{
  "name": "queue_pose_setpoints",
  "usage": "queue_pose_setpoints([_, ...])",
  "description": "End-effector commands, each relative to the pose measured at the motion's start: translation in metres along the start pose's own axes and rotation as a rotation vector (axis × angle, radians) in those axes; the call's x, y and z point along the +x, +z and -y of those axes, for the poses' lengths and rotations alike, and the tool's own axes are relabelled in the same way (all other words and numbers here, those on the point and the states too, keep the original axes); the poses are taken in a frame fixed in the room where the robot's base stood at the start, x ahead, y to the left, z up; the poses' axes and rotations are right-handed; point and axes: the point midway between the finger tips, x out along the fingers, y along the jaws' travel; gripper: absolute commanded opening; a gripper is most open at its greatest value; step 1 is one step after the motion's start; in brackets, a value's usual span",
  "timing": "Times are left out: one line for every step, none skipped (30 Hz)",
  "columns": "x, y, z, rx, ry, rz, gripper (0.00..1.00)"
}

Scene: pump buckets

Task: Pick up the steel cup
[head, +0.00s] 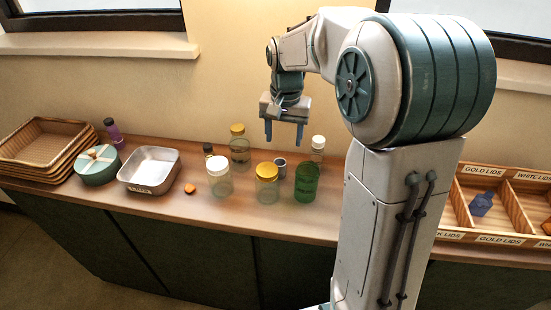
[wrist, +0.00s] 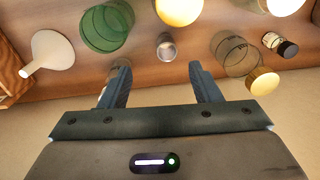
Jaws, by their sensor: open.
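The steel cup (head: 280,169) is a small grey cup standing on the wooden counter (head: 168,205), among several jars. It also shows in the wrist view (wrist: 166,47), just beyond the fingertips and roughly between their lines. My gripper (head: 284,138) hangs above and behind the cup with its fingers pointing down. In the wrist view my gripper (wrist: 158,70) is open, with nothing between its fingers. The cup stands apart from the fingers.
A green jar (head: 306,184) and a yellow-lidded jar (head: 267,184) stand close in front of the cup. A gold-lidded jar (head: 239,148) and a white-capped bottle (head: 318,149) flank it. A metal pan (head: 149,171) and a lid crate (head: 464,238) are farther off.

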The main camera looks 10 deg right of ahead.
Motion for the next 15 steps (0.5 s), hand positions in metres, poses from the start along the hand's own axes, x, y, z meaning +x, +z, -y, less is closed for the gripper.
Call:
queue_pose_setpoints([0.002,-0.007,0.002,0.015,-0.001,0.01,0.57])
queue_pose_setpoints([0.003,-0.01,0.003,0.023,-0.002,0.014,0.57])
queue_pose_setpoints([0.004,-0.013,0.005,0.031,-0.002,0.018,0.57])
queue_pose_setpoints([0.005,-0.015,0.005,0.035,-0.003,0.021,0.57])
queue_pose_setpoints([0.006,-0.016,0.006,0.039,-0.003,0.023,0.57])
queue_pose_setpoints([0.009,-0.018,0.007,0.042,-0.003,0.025,0.57])
queue_pose_setpoints([0.012,-0.018,0.007,0.044,-0.003,0.027,0.57])
queue_pose_setpoints([0.016,-0.018,0.007,0.045,-0.003,0.028,0.57])
queue_pose_setpoints([0.022,-0.018,0.007,0.045,-0.003,0.029,0.57])
queue_pose_setpoints([0.028,-0.017,0.007,0.045,-0.003,0.029,0.57])
queue_pose_setpoints([0.034,-0.017,0.007,0.045,-0.003,0.03,0.57])
queue_pose_setpoints([0.043,-0.017,0.007,0.044,-0.003,0.03,0.57])
queue_pose_setpoints([0.049,-0.017,0.007,0.044,-0.003,0.03,0.57])
queue_pose_setpoints([0.055,-0.016,0.007,0.044,-0.003,0.029,0.57])
queue_pose_setpoints([0.063,-0.016,0.007,0.043,-0.002,0.03,0.57])
